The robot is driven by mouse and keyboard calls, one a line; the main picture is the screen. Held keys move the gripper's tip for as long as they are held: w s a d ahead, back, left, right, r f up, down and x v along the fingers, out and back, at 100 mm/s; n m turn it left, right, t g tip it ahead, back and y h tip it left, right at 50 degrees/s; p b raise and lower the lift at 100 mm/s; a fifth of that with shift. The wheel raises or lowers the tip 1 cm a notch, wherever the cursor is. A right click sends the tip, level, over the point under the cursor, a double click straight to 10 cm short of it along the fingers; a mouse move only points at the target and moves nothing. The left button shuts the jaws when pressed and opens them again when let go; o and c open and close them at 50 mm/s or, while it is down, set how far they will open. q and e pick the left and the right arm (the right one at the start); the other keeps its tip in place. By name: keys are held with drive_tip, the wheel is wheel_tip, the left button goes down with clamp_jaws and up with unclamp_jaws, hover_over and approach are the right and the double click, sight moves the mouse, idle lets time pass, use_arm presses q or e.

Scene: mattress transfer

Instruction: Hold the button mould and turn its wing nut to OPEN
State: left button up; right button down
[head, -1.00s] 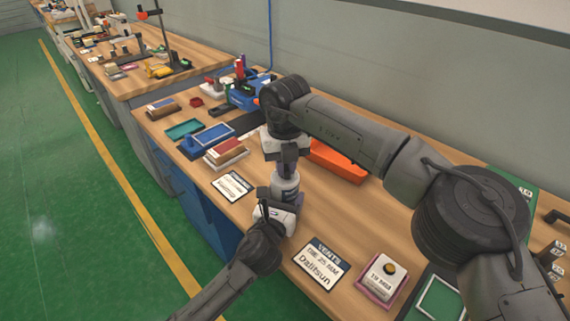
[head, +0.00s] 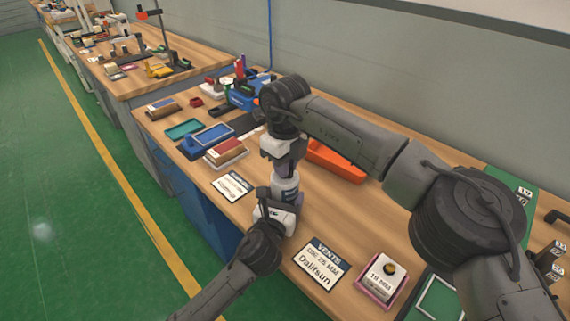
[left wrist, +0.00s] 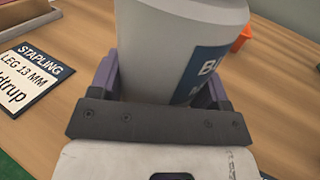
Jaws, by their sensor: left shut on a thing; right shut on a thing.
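The button mould (head: 285,187) is a grey cylinder standing upright over the wooden bench. My left gripper (head: 281,200) is shut around its body from the front. In the left wrist view the mould (left wrist: 165,45) fills the space between the purple fingers, with part of a dark blue label showing. My right gripper (head: 287,168) comes down from above and is shut at the top of the mould. The wing nut is hidden by the right gripper's fingers, so I cannot tell its angle.
A "VENTS" card (head: 318,264) and a pink-edged block with a black knob (head: 381,279) lie to the right. A white card (head: 233,185) lies left, also seen as a "STAPLING" card (left wrist: 30,75). An orange tray (head: 336,162) is behind my right gripper.

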drive_tip(key=shift+a, duration=0.1)
idle(0.3)
use_arm(q)
drive_tip(key=shift+r, duration=0.1)
use_arm(e)
drive_tip(key=c, duration=1.1)
unclamp_jaws()
drive_tip(key=shift+r, duration=0.1)
wheel_tip(320, 180, up, 12)
drive_tip(key=shift+f, duration=0.1)
use_arm(q)
drive_tip(key=o, duration=1.3)
drive_tip(key=shift+w, duration=0.1)
drive_tip(key=shift+c, duration=0.2)
drive_tip(key=shift+o, duration=0.8)
